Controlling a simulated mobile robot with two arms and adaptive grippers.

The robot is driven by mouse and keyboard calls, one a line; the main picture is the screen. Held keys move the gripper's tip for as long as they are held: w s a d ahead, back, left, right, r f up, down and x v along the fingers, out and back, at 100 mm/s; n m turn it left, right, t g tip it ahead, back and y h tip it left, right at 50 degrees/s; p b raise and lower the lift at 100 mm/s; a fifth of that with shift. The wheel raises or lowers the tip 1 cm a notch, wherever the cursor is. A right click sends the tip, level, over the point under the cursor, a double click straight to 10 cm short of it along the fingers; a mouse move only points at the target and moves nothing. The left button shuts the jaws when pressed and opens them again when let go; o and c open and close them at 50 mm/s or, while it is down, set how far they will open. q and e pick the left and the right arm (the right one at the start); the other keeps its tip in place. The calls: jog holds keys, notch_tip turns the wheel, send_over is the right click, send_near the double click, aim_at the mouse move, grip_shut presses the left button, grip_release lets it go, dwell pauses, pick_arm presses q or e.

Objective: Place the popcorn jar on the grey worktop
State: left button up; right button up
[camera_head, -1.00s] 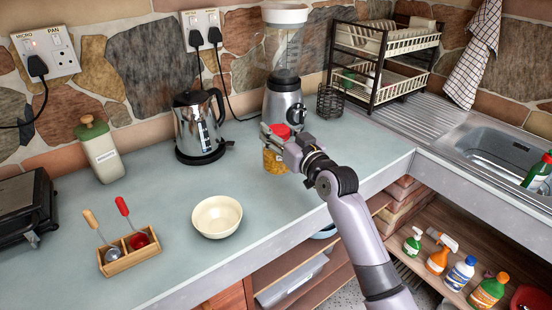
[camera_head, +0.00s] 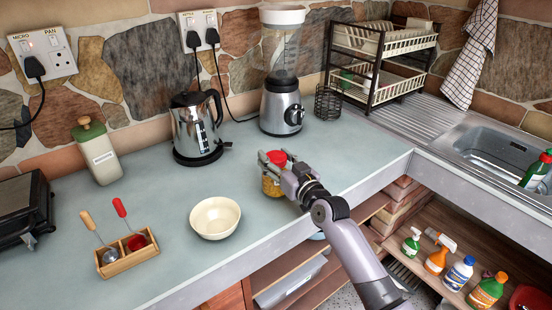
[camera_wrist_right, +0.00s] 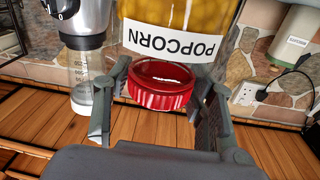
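The popcorn jar (camera_head: 271,187) has a red lid and yellow contents. In the head view it is upright over the grey worktop (camera_head: 165,255), right of the cream bowl; I cannot tell whether its base touches the surface. My left gripper is not in view.
The cream bowl (camera_head: 215,218) stands left of the jar. A kettle (camera_head: 196,130) and a blender (camera_head: 281,105) stand behind. A wooden utensil holder (camera_head: 128,258) is at the front left. The sink (camera_head: 495,150) is at right. Bare worktop surrounds the jar.

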jog(key=shift+o, duration=1.4)
jog(key=v, duration=1.2)
jog(key=shift+b, duration=0.35)
jog(key=s+d+f+m+g+h, duration=0.15)
jog(key=s+d+f, duration=0.35)
jog(key=f, duration=1)
jog(key=s+d+f+m+g+h, duration=0.1)
jog(key=s+d+f+g+h, duration=0.15)
jog(key=s+f, duration=0.9)
jog(key=s+d+f+m+g+h, duration=0.1)
jog(key=s+d+f+g+h, duration=0.15)
jog(key=f, duration=1.65)
jog(key=s+d+f+g+h, duration=0.1)
jog(key=s+d+f+g, duration=0.1)
jog(key=s+f, duration=0.4)
jog(key=s+d+f+g+h, duration=0.1)
jog(key=s+f, duration=0.5)
jog(key=s, duration=1.1)
jog(key=s+d+f+g+h, duration=0.1)
jog(key=s+d+f+g, duration=0.3)
jog(key=s, duration=0.7)
notch_tip(320, 180, down, 3)
jog(key=shift+s+r+g, duration=0.15)
jog(key=shift+r+g, duration=0.1)
jog(key=shift+g, duration=0.2)
